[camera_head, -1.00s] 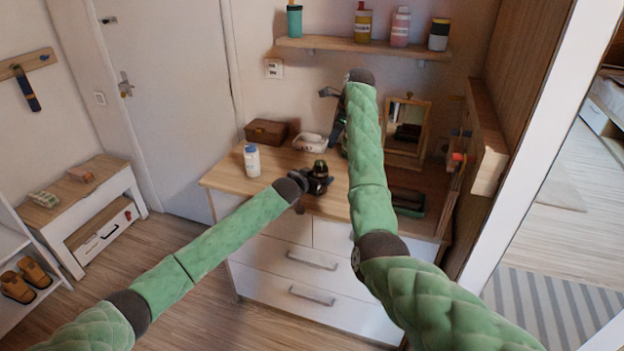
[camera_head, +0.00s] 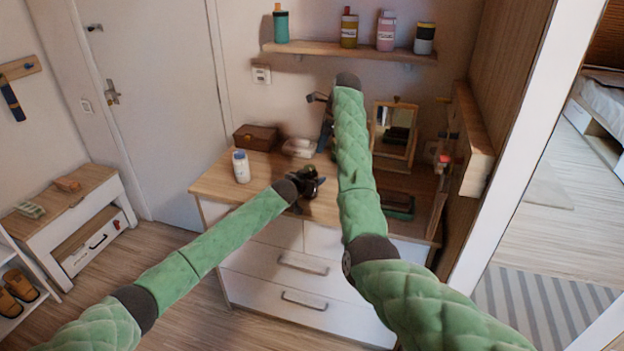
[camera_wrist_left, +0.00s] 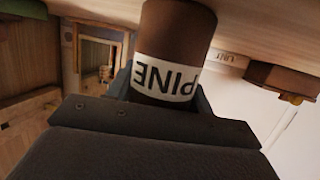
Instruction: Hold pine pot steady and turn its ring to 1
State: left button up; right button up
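The pine pot (camera_wrist_left: 177,45) is a brown round pot with a white label reading PINE, upside down in the left wrist view. It stands between the dark fingers of my left gripper, which appear closed around it. In the head view my left gripper (camera_head: 308,184) is over the dresser top, and its dark parts hide most of the pot. The ring and its numbers cannot be made out. My right gripper (camera_head: 324,125) is above the back of the dresser, apart from the pot, pointing down. Its fingers are partly behind my right arm, so their opening is unclear.
The dresser top (camera_head: 215,186) also holds a white bottle (camera_head: 241,167) at left, a brown box (camera_head: 256,137) and a pale object (camera_head: 299,147) at the back, and a framed mirror (camera_head: 395,132) at right. A wall shelf (camera_head: 350,52) with several bottles hangs above.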

jog(key=shift+o, duration=1.2)
notch_tip(320, 180, up, 6)
jog(key=n+h, duration=0.3)
jog(key=n, duration=0.2)
send_over(310, 167)
jog(key=w, duration=0.1)
jog(key=f+n, duration=1)
jog(key=f+n+h, duration=0.1)
jog(key=f+n, duration=0.3)
jog(key=f, duration=0.1)
jog(key=shift+s+n+g, duration=0.3)
jog(key=shift+s+n, duration=0.1)
jog(key=c, duration=0.7)
